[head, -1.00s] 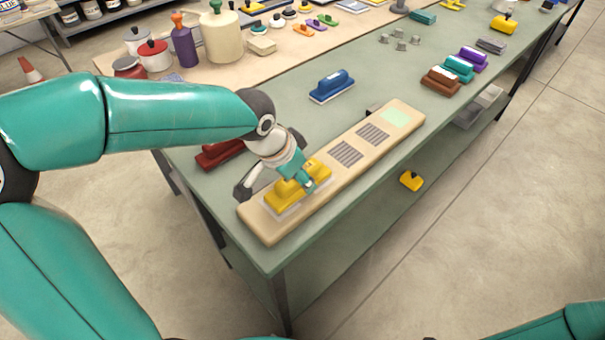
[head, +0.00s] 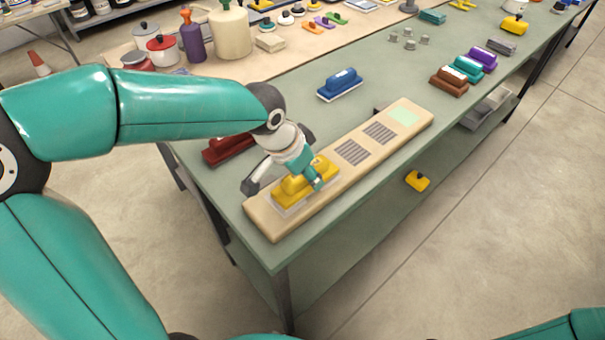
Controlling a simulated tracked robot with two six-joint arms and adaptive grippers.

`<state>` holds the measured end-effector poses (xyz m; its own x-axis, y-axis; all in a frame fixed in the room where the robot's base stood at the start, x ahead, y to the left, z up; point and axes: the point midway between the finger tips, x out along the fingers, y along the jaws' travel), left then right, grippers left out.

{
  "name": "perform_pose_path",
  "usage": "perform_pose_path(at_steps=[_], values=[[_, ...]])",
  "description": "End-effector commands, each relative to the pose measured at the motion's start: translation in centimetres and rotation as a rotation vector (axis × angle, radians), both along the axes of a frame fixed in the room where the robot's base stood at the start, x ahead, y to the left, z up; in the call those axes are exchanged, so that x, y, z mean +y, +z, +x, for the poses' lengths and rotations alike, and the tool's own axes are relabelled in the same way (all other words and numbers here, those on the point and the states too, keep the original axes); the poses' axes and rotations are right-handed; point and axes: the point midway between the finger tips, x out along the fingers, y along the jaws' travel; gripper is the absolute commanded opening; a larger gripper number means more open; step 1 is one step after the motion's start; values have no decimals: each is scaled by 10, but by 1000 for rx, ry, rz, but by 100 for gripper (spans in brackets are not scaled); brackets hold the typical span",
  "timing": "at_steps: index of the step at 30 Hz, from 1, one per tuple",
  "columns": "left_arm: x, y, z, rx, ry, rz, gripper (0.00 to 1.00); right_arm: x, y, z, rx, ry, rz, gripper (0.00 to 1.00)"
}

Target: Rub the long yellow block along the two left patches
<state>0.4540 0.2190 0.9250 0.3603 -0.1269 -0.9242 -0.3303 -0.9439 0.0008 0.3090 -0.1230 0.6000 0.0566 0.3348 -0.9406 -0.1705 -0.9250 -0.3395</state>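The long yellow block (head: 297,187), with a pale underside, rests on the near-left end of a long tan board (head: 330,200) on the green table. My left gripper (head: 287,183) is around the block's top, one finger on each side, and looks shut on it. Two grey striped patches show on the board, the nearer one (head: 352,152) and a farther one (head: 380,132). A pale green patch (head: 405,117) is at the board's far end. The block and gripper hide whatever lies under them. My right gripper is out of view; only a bit of that arm shows at bottom right.
A dark red block (head: 228,150) lies behind my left gripper. A blue block (head: 340,84) stands behind the board. Brown (head: 449,81), teal and purple blocks stand at the right. A small yellow block (head: 417,181) shows beyond the table's front edge. Pots stand at back left.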

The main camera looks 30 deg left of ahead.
Motion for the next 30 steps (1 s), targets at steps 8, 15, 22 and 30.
perform_pose_path(at_steps=[8, 15, 22, 30], values=[[-3, 0, 9, -1, 0, 0, 24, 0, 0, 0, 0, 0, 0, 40], [1, 1, -2, -2, 1, 0, 24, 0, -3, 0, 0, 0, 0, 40], [3, 1, -9, -2, 2, -1, 24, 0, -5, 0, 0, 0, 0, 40], [7, -1, -19, -1, 1, -1, 24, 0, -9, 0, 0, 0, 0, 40]])
